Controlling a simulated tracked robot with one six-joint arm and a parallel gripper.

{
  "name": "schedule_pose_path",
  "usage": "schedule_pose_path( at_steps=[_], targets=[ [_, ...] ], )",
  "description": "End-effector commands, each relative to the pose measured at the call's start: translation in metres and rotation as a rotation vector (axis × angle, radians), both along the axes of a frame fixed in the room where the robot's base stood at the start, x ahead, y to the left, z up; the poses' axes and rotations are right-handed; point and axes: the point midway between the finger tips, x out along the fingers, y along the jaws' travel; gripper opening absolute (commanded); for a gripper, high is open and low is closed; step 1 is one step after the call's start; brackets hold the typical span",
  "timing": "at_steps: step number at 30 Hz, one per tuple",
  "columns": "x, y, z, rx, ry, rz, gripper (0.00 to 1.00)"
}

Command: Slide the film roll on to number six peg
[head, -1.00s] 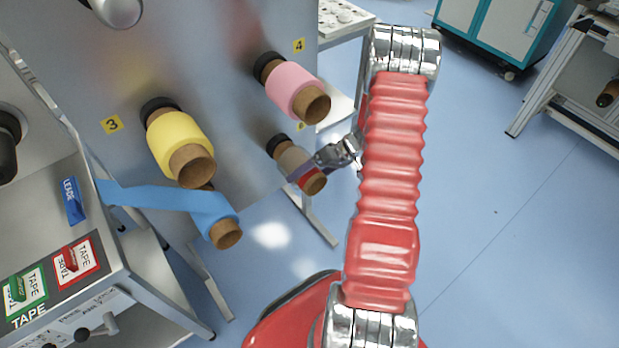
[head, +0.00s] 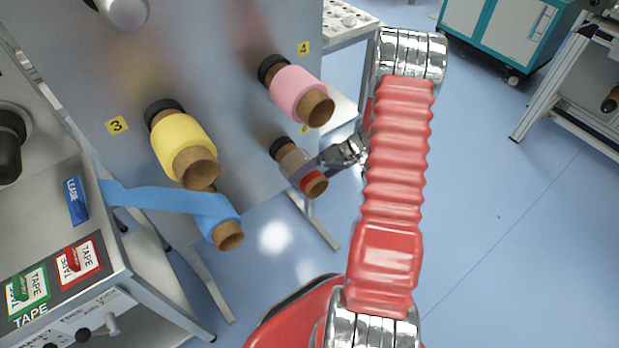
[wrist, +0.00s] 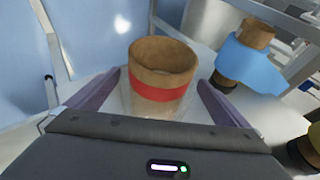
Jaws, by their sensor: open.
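The film roll (head: 292,162), a brown core with a red band and clear-looking film, sits at the lower right peg of the grey panel, against or close to a black collar (head: 281,149). The number tag (head: 304,128) beside this peg is mostly hidden behind the pink roll. My gripper (head: 308,171) reaches in from the right at the roll's outer end. In the wrist view the roll (wrist: 157,97) stands between the two purple fingers of my gripper (wrist: 158,84), which is open, with visible gaps at both sides. The peg inside the core is hidden.
A pink roll (head: 294,89) is on the peg by tag 4, above. A yellow roll (head: 181,139) is by tag 3. A blue roll (head: 213,214) at lower left has its web stretched left to the tape table (head: 115,262).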

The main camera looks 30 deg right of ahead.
Motion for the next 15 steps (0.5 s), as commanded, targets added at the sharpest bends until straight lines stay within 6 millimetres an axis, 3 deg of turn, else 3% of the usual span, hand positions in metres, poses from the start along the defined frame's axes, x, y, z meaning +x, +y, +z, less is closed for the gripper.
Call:
schedule_pose_path(
  at_steps=[15],
  targets=[
    [-0.030, -0.052, 0.061, -0.004, -0.002, -0.004, 1.00]
  ],
)
